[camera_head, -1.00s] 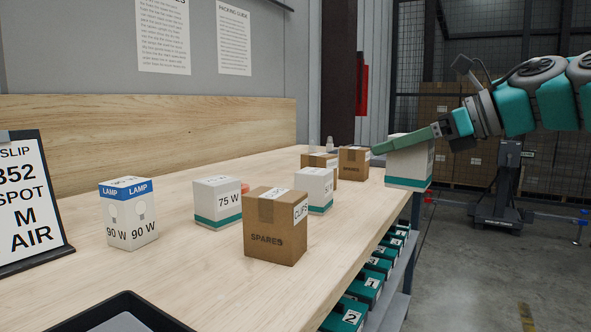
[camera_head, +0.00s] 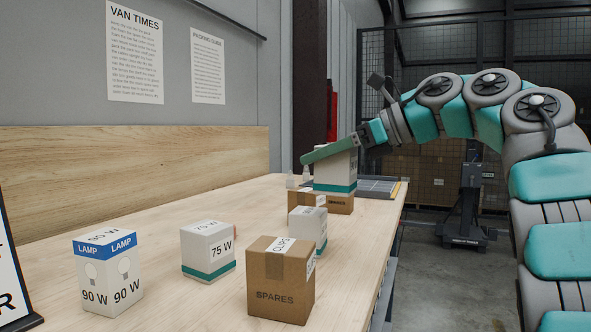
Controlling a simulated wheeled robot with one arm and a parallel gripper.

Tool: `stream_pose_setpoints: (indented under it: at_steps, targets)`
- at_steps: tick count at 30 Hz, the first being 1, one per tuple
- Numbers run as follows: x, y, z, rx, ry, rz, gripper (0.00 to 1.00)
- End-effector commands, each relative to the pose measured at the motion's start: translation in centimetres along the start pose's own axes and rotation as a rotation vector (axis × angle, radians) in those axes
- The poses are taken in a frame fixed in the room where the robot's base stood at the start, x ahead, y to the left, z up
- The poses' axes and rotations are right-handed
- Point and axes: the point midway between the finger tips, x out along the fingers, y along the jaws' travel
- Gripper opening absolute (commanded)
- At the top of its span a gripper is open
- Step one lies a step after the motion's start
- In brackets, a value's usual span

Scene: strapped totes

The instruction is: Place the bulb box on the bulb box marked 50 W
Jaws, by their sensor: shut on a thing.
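My gripper (camera_head: 322,152), with green fingers, is shut on a white bulb box with a teal band (camera_head: 339,174). It holds the box over the far part of the bench, behind the small white boxes; I cannot tell how high it is. A white box with a teal band (camera_head: 308,228) stands right of centre, partly hidden by a cardboard box; its wattage is not readable. A similar box marked 75 W (camera_head: 207,252) stands to its left. A blue and white lamp box marked 90 W (camera_head: 108,278) stands at front left.
A cardboard box marked CLIPS and SPARES (camera_head: 280,285) stands at the front. More cardboard (camera_head: 338,203) is behind the small white box, below the held box. A grey tray (camera_head: 376,187) lies at the far end. The wooden bench (camera_head: 160,222) is clear along its left back.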

Motion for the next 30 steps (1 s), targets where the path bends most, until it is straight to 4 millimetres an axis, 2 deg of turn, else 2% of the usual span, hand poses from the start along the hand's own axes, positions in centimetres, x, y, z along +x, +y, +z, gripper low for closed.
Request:
stream_pose_setpoints:
  at_steps: [3,9,14,24,30]
  targets:
    - [2.6,-0.8,1.2,0.000,0.000,0.002,0.19]
    - [5.5,-1.8,1.9,0.001,-0.001,0.002,0.19]
    - [6.3,-2.0,1.8,0.001,-0.002,-0.001,0.19]
    - [7.3,-2.0,-0.7,0.002,-0.001,-0.001,0.19]
    - [7.5,-1.9,-1.3,0.000,-0.001,-0.002,0.19]
